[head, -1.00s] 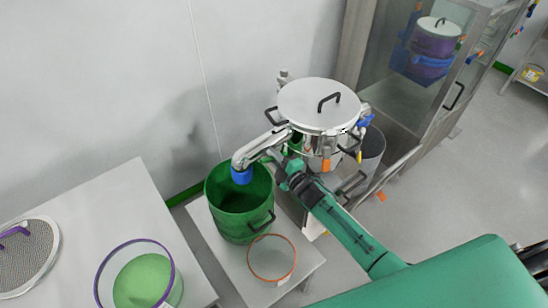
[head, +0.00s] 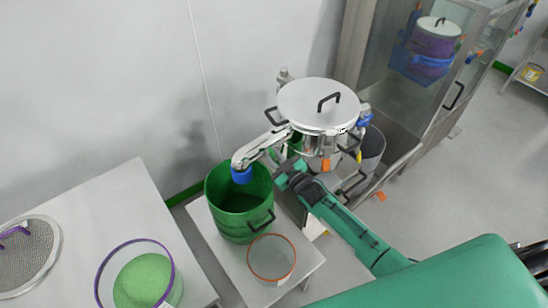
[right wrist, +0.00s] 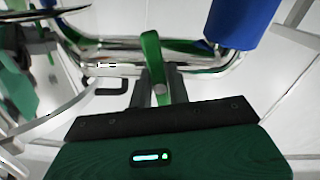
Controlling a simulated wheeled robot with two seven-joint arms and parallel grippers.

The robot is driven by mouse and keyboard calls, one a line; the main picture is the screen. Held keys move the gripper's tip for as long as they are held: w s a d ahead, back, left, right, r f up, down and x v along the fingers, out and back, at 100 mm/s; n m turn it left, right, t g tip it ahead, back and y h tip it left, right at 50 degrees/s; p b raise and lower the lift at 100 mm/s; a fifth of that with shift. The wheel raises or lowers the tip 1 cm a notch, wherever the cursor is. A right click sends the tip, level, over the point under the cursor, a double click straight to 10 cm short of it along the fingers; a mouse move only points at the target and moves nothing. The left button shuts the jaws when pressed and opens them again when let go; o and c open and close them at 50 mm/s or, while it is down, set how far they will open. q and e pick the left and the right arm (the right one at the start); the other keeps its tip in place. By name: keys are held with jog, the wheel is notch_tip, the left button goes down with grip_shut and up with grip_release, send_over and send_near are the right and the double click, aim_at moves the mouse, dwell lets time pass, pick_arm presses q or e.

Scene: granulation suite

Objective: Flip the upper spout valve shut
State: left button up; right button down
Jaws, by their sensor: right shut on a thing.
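The steel mill or sifter with a round lid (head: 320,104) stands at the centre of the head view. Its upper spout (head: 262,146) reaches left and ends in a blue sleeve (head: 241,175) over a green bin (head: 239,205). In the right wrist view the spout pipe (right wrist: 115,68) crosses the picture, with the blue sleeve (right wrist: 243,22) at upper right. A green valve lever (right wrist: 152,52) stands by the pipe. My right gripper (right wrist: 164,88) is shut on the lever's near end. In the head view my right gripper (head: 280,167) is below the spout, its fingertips largely hidden. My left gripper is not in view.
A clear orange-rimmed container (head: 271,258) stands beside the green bin on a low table (head: 222,262). At left another table (head: 110,205) carries a purple-rimmed tub (head: 104,290) of green powder and a sieve (head: 57,250). A glass-fronted cabinet (head: 390,60) stands right.

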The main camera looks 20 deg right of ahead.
jog(key=shift+f+m, duration=0.1)
jog(key=shift+m, duration=1.6)
jog(key=c, duration=1.3)
grip_release()
jog(key=shift+s, duration=0.1)
jog(key=shift+s+d, duration=0.15)
jog(key=shift+s, duration=0.15)
jog(key=b+v, duration=0.2)
jog(key=v, duration=1.1)
jog(key=shift+b, duration=0.4)
